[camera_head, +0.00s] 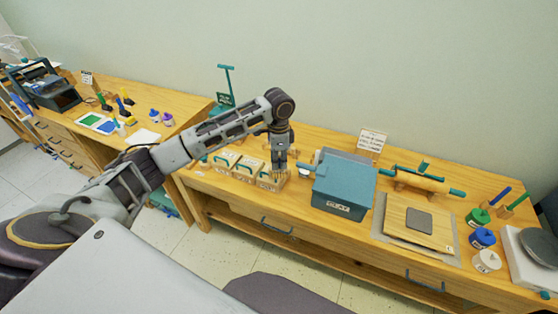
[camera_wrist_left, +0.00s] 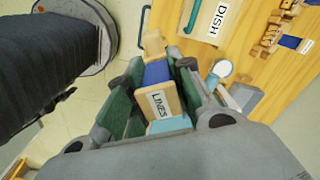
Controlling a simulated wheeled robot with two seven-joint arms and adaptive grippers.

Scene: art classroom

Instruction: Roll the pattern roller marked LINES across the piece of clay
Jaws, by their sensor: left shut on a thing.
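The piece of clay (camera_head: 419,220), a flat grey-brown slab, lies on a wooden board (camera_head: 397,219), well right of my left gripper. My right gripper is not in view.
A teal lidded box (camera_head: 343,187) stands between the rack (camera_head: 240,179) and the board. A rolling pin (camera_head: 422,180) lies behind the clay. Green, blue (camera_head: 482,238) and white pots and a turntable (camera_head: 533,250) are at the right. A sign (camera_head: 372,141) stands behind.

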